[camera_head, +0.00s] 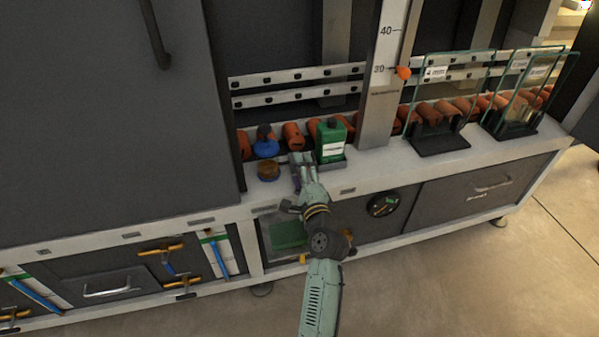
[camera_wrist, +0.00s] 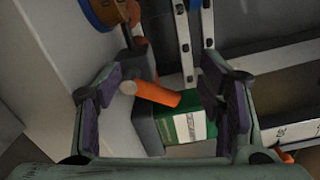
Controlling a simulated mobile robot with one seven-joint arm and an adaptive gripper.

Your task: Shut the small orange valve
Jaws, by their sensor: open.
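In the wrist view, an orange rod-like handle (camera_wrist: 157,94) with a pale round end lies between my fingers, beside a dark grey block. It looks like the small orange valve. My gripper (camera_wrist: 172,75) is open, with one finger on each side of the handle; I cannot tell whether either touches it. In the head view, my gripper (camera_head: 302,160) reaches the bench ledge just left of a green bottle (camera_head: 331,140). The handle cannot be made out there, as my gripper covers that spot.
A blue round knob (camera_head: 265,148) and a brown round piece (camera_head: 268,170) sit left of my gripper. An upright measuring post (camera_head: 377,120) stands to the right. Several orange cylinders line the back. Glass panels (camera_head: 440,100) stand farther right. The floor (camera_head: 480,280) in front is clear.

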